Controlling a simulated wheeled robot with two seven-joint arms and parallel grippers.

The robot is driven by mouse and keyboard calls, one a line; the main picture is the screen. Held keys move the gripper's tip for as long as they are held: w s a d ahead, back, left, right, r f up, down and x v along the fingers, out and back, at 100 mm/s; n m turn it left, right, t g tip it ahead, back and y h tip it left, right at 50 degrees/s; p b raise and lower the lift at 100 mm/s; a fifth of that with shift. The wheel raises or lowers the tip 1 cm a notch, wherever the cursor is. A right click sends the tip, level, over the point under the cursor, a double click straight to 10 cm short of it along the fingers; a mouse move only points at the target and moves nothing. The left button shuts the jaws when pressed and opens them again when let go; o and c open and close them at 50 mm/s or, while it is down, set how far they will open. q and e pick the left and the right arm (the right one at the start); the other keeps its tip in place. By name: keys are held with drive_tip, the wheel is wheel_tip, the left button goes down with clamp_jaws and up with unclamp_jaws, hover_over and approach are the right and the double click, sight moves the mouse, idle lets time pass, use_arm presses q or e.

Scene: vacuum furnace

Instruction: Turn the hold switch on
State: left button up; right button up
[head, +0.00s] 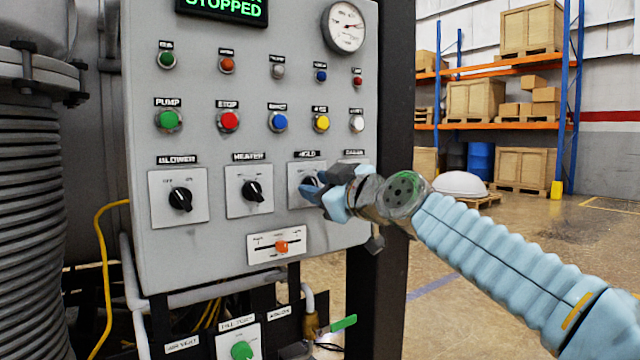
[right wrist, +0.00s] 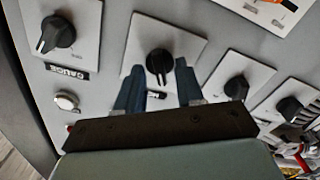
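The hold switch is a black rotary knob on a pale square plate (head: 296,196), under the HOLD label on the grey control panel. In the head view my right gripper (head: 318,188) is in front of it and covers much of the knob. In the right wrist view the hold knob (right wrist: 160,63) lies between the two blue fingertips of my right gripper (right wrist: 160,72). A gap shows on each side, so the gripper is open. The knob's ridge points toward the label side in that view. My left gripper is not in view.
Blower (head: 180,199) and heater (head: 252,191) knobs sit left of the hold switch; the gauge knob (right wrist: 52,34) is close on the other side. An orange slider (head: 281,247) is below. Push buttons (head: 229,121) and a STOPPED display (head: 225,8) are above.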

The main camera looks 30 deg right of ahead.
drive_tip(key=shift+c, duration=0.4)
clamp_jaws()
drive_tip(key=shift+m, duration=0.3)
drive_tip(key=m, duration=0.5)
drive_tip(key=m+p, duration=0.1)
drive_tip(key=m, duration=0.5)
drive_tip(key=shift+d, duration=0.15)
drive_tip(key=shift+m, duration=0.3)
